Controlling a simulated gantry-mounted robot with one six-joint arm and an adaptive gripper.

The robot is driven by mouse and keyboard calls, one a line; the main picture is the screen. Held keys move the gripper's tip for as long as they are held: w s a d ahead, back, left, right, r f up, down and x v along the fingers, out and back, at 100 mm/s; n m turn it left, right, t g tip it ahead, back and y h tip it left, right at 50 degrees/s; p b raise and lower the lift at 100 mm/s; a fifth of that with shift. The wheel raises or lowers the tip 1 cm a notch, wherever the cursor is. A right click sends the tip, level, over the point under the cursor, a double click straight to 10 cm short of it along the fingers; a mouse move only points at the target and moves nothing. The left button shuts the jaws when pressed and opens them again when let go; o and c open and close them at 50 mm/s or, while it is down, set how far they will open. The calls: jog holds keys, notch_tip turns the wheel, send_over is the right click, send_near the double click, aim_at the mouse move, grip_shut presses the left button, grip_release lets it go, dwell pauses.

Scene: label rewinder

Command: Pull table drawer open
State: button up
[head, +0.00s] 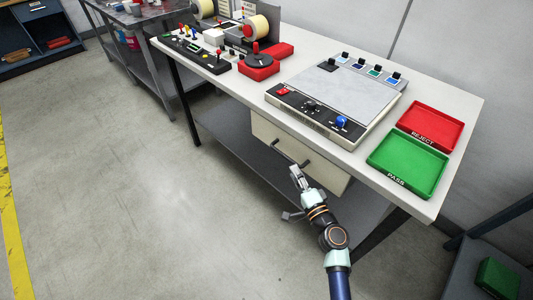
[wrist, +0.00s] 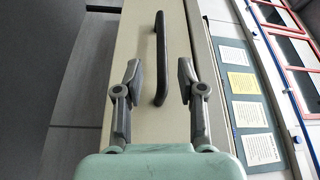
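The table drawer (head: 265,128) is a cream box under the tabletop, and it looks shut. Its dark bar handle (head: 290,157) sits on the front face. In the wrist view the black handle (wrist: 160,58) runs up the picture on the cream drawer front (wrist: 137,30). My gripper (head: 297,173) is just in front of the drawer, near the handle's right part. In the wrist view my gripper (wrist: 160,82) is open, with one finger on each side of the handle and a gap to it on both sides. I cannot tell the remaining depth to the handle.
The tabletop (head: 450,110) above carries a grey inspection panel (head: 335,90), a red REJECT tray (head: 432,125) and a green PASS tray (head: 408,165). A lower shelf (head: 235,130) lies beneath. The floor (head: 170,200) before the table is clear.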

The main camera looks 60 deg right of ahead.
aim_at(286, 156)
jog(key=b+x, duration=0.1)
jog(key=x, duration=0.6)
jog(key=shift+w+d+r+b, duration=0.15)
jog(key=shift+w+d+b, duration=0.05)
jog(key=shift+w+b, duration=0.15)
jog(key=shift+c, duration=0.2)
grip_shut()
